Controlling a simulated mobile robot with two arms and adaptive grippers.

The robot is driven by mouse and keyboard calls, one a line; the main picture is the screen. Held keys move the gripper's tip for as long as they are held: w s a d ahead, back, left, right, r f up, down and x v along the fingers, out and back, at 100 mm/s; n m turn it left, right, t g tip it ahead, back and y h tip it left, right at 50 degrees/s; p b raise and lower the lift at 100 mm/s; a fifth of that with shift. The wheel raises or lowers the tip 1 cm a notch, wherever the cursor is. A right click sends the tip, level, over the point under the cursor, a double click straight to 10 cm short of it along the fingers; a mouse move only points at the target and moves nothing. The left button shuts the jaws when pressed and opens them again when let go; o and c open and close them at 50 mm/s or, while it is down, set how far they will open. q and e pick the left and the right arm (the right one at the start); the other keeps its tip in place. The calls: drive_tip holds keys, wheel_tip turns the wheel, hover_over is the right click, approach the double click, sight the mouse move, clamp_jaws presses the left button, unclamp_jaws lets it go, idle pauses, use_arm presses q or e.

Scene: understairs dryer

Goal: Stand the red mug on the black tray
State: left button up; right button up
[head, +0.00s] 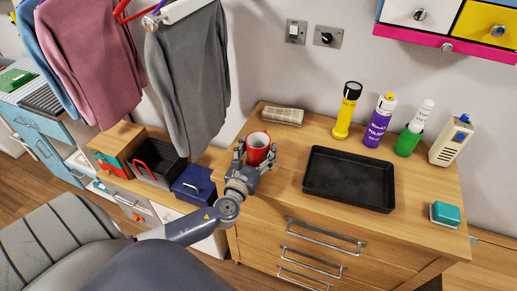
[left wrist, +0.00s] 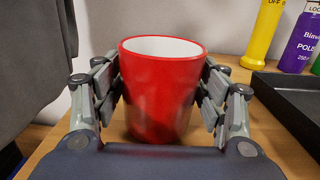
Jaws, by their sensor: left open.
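The red mug (head: 258,146) stands upright on the left part of the wooden dresser top, its white inside showing. My left gripper (head: 254,158) is open, with its fingers on either side of the mug. In the left wrist view the mug (left wrist: 162,90) sits between the open fingers (left wrist: 162,100); whether they touch it I cannot tell. The black tray (head: 349,179) lies flat and empty on the dresser to the right of the mug. Its edge also shows in the left wrist view (left wrist: 290,108). My right gripper is out of view.
A teal sponge (head: 445,214) lies right of the tray. Grey clothes (head: 188,75) hang at left.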

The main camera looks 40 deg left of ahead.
sight(262, 141)
use_arm(q)
drive_tip(key=x, duration=0.3)
drive_tip(key=shift+w+a+r, duration=0.1)
drive_tip(key=shift+w, duration=0.3)
drive_tip(key=shift+w+a, duration=0.1)
drive_tip(key=shift+w, duration=0.3)
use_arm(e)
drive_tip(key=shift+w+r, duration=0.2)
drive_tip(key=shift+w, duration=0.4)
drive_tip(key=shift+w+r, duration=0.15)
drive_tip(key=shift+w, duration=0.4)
use_arm(q)
drive_tip(key=shift+s, duration=0.1)
drive_tip(key=c, duration=1.3)
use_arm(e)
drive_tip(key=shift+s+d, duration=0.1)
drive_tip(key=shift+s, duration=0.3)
use_arm(q)
drive_tip(key=shift+c, duration=0.3)
drive_tip(key=shift+c, duration=1)
